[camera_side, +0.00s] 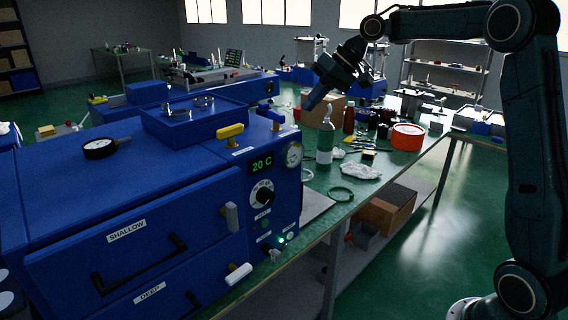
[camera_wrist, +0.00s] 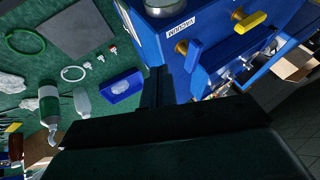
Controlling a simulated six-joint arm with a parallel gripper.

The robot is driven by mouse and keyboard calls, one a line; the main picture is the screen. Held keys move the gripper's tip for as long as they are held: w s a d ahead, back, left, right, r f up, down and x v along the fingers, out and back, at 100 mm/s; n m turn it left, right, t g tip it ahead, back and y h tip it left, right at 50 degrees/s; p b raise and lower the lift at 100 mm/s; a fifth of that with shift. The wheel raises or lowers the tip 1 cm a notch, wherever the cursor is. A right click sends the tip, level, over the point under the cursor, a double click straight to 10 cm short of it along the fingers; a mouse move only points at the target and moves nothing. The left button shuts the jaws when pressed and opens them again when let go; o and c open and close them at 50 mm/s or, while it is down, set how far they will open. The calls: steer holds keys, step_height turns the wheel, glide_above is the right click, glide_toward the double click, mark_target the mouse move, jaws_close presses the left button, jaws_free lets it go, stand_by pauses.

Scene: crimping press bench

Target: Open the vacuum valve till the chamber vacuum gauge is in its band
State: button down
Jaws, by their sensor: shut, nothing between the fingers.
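A blue machine (camera_side: 180,190) fills the left of the side view. A blue lever (camera_side: 270,113) stands at its right top edge. In the wrist view this blue lever (camera_wrist: 196,52) has a brass pivot beside a label (camera_wrist: 181,26) reading VACUUM. A yellow lever (camera_side: 230,131) is nearby, also in the wrist view (camera_wrist: 250,22). A round white gauge (camera_side: 294,154) is on the front; its reading is too small to tell. My gripper (camera_side: 312,101) is shut and empty, above the bench right of the machine, apart from the levers.
A green-labelled bottle (camera_side: 325,142) stands below and near my gripper. A red round container (camera_side: 407,137), a white cloth (camera_side: 360,171) and a green ring (camera_side: 340,194) are on the bench. A small blue tray (camera_wrist: 122,88) lies beside the machine. The machine front has a 20 C display (camera_side: 262,165).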

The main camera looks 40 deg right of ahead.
mark_target(279, 127)
steer(key=shift+w+a+f, duration=0.25)
steer(key=shift+w+a, duration=0.05)
steer(key=shift+a, duration=0.45)
steer(key=shift+w+a+f, duration=0.25)
steer(key=shift+a+f, duration=0.05)
steer(key=shift+a, duration=0.5)
steer(key=shift+w+a+f, duration=0.25)
steer(key=shift+w+a, duration=0.05)
steer(key=shift+a, duration=0.45)
